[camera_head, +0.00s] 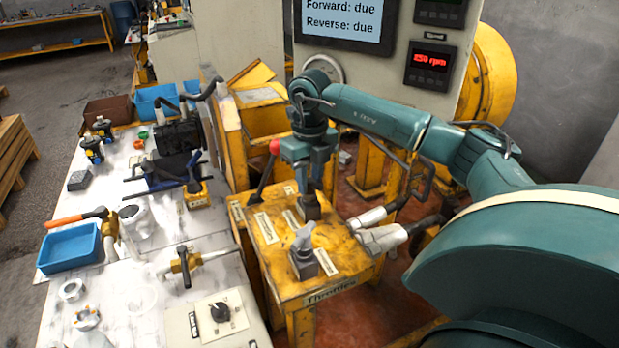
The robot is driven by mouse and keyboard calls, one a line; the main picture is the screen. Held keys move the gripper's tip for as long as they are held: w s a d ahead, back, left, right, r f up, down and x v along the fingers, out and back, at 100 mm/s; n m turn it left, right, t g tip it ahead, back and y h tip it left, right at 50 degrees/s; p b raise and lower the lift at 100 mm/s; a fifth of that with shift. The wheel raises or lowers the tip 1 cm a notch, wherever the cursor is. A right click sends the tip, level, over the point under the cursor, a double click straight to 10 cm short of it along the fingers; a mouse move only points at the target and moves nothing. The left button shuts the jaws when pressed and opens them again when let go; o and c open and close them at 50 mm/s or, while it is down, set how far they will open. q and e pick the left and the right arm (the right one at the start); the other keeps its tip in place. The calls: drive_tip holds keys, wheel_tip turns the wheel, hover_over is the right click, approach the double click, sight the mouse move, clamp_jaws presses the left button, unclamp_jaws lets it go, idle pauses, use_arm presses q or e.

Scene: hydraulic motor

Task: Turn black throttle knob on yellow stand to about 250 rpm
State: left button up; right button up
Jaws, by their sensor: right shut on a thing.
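The yellow stand (262,232) stands right of the white table, with paper labels on its top and the word "Throttles" on its front edge. My right gripper (309,190) points down over the stand's rear right part. It is shut on the black throttle knob (310,211), which its fingers partly hide. The knob's exact turn angle cannot be made out. A second, grey throttle control (303,252) sits nearer on the stand, apart from the gripper. The red readout (428,61) on the panel appears to show 250 rpm. My left gripper is not in view.
A lever with a red ball (275,147) rises behind the stand's left side. Grey-handled levers (377,238) reach close to its right side. The white table (135,270) holds tools, valves and a blue tray (69,248). A screen (345,18) reads "Forward: due, Reverse: due".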

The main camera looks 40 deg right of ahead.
sight(309, 179)
drive_tip(key=o, duration=1)
drive_tip(key=shift+r, duration=0.1)
use_arm(q)
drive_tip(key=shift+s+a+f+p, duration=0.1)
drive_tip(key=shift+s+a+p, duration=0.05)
drive_tip(key=shift+p, duration=0.4)
use_arm(e)
wheel_tip(309, 179, up, 13)
